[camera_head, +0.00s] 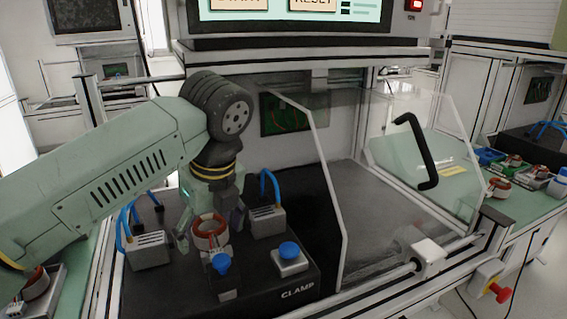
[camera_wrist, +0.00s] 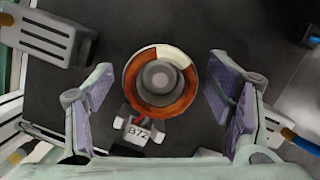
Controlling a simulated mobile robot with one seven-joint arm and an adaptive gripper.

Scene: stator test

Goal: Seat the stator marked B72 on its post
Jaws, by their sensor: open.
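The stator marked B72 (camera_wrist: 133,93) is an orange-brown ring with a white section and a small tag reading B72. In the wrist view it surrounds a grey round post (camera_wrist: 160,77); how far down it sits I cannot tell. In the head view my gripper (camera_head: 211,222) points down over the stator.
Grey blocks with blue hoses stand left (camera_head: 149,251) and right (camera_head: 268,221) of the stator. Blue-knobbed parts (camera_head: 290,258) are in front. A clear guard with a black handle (camera_head: 415,150) is at the right. Other stators lie on the right bench (camera_head: 498,187) and at lower left (camera_head: 36,284).

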